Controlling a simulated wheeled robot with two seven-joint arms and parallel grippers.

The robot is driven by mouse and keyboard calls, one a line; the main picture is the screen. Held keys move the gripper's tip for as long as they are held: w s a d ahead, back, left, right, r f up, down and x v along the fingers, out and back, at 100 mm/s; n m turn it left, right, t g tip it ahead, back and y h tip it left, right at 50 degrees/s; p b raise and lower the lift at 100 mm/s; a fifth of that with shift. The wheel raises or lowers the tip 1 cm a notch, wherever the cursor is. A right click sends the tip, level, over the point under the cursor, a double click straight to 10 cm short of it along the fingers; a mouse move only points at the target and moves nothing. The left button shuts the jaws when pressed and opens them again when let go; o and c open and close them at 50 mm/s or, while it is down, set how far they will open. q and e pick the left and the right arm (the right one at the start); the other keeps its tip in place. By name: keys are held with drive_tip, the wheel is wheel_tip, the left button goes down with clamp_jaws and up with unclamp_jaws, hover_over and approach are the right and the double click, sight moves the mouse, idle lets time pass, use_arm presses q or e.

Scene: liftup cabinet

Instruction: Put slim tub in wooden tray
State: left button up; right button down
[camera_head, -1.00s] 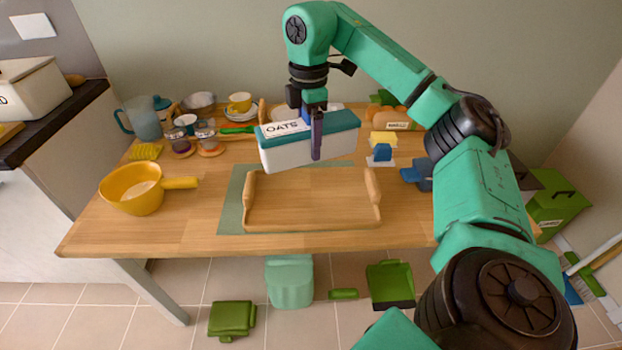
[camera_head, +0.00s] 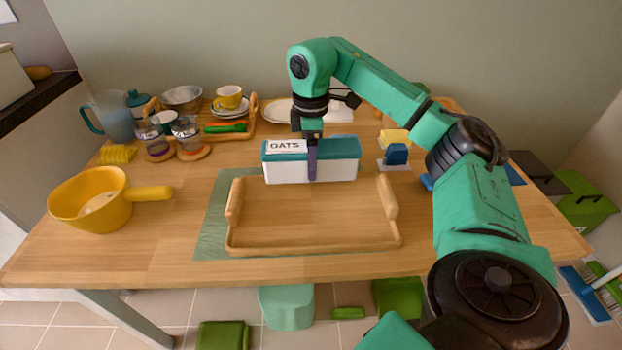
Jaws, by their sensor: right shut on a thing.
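The slim tub (camera_head: 340,170) is a long white box with a teal lid and an OATS label. My right gripper (camera_head: 312,178) is shut on it, with a finger down its front side. The tub is roughly level, at the back edge of the wooden tray (camera_head: 315,247). I cannot tell whether its underside touches the tray. The tray has two raised side handles and lies on a green mat (camera_head: 212,225). Its visible floor is empty. My left gripper is not in view.
A yellow pan (camera_head: 92,205) stands left of the tray. Glasses on coasters (camera_head: 187,135), a blue jug (camera_head: 113,118) and another tray with a yellow cup (camera_head: 229,97) are at the back left. A blue and yellow item (camera_head: 396,150) sits right of the tub.

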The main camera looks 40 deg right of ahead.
wheel_tip(320, 180, down, 5)
drive_tip(key=shift+s+f, duration=0.1)
drive_tip(key=shift+f, duration=0.05)
use_arm(q)
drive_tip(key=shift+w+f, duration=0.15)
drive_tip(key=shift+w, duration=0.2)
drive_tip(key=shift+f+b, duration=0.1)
drive_tip(key=shift+b, duration=0.2)
use_arm(e)
drive_tip(key=shift+a+f, duration=0.1)
unclamp_jaws()
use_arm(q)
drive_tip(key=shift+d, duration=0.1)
use_arm(e)
wheel_tip(320, 180, up, 12)
drive_tip(key=p, duration=0.3)
drive_tip(key=shift+r, duration=0.2)
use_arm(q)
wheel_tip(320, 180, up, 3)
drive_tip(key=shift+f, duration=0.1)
